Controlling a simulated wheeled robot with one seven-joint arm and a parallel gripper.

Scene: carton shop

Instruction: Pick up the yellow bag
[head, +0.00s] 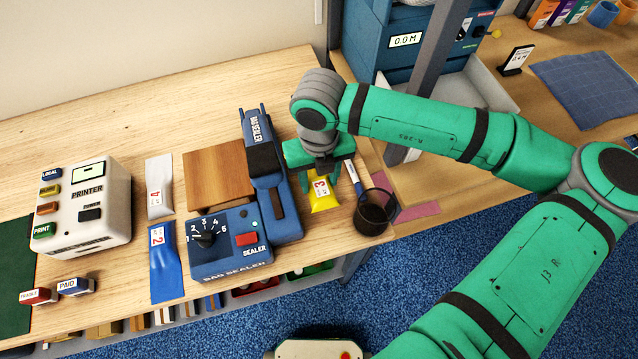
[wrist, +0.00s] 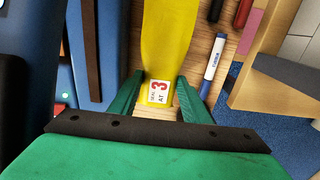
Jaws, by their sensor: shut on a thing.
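The yellow bag (head: 322,194) lies on the wooden table just right of the blue bag sealer (head: 272,205). My gripper (head: 315,178) is over the bag, pointing down. In the wrist view the yellow bag (wrist: 167,45) runs between my two green fingers (wrist: 155,100), which are shut on it near its labelled end. Part of the bag is hidden under my gripper in the head view. Whether the bag touches the table cannot be told.
A dark cup (head: 375,212) and a blue-capped marker (head: 352,172) are close on the right, near the table's edge. A blue bag (head: 166,262), a white bag (head: 159,186) and a printer (head: 85,205) are farther left. The back left of the table is clear.

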